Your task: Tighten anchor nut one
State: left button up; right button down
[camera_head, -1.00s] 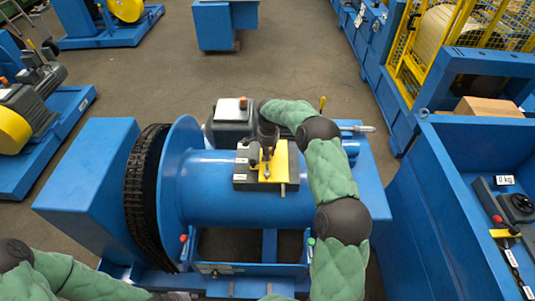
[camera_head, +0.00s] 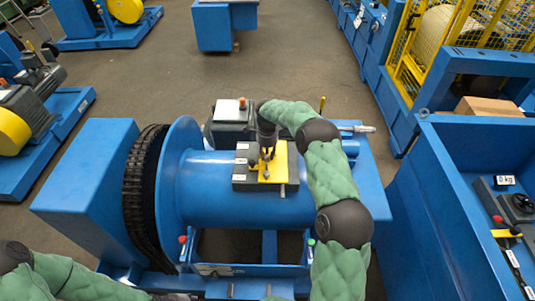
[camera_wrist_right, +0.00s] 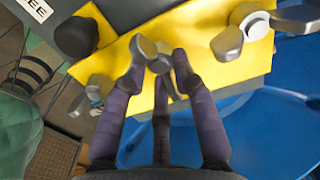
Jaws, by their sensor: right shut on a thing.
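A yellow plate (camera_head: 277,176) sits on a dark block on top of the blue drum; in the right wrist view the yellow plate (camera_wrist_right: 190,28) carries grey winged nuts. My right gripper (camera_head: 267,157) points down over the plate. In the right wrist view its purple fingers (camera_wrist_right: 158,68) are closed around a grey nut (camera_wrist_right: 147,48), partly hidden by them. Another winged nut (camera_wrist_right: 228,42) with a pale stud stands to the right, and one (camera_wrist_right: 95,92) to the left. Which is anchor nut one I cannot tell. My left arm shows at lower left; its gripper end is at the bottom edge, unclear.
The blue drum (camera_head: 220,207) has a dark chain (camera_head: 140,190) around its left flange. A black knob (camera_wrist_right: 76,38) is close to the fingers. A blue bench (camera_head: 455,190) with controls stands at right. Open floor (camera_head: 300,60) lies behind.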

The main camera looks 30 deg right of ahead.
aim_at(266, 158)
jog(key=shift+s+a+f+m, duration=0.15)
jog(key=shift+a+m, duration=0.1)
jog(key=shift+m, duration=0.35)
jog(key=c, duration=1.2)
grip_release()
jog(key=shift+r, duration=0.45)
notch_tip(266, 158, up, 11)
jog(key=shift+r, duration=0.15)
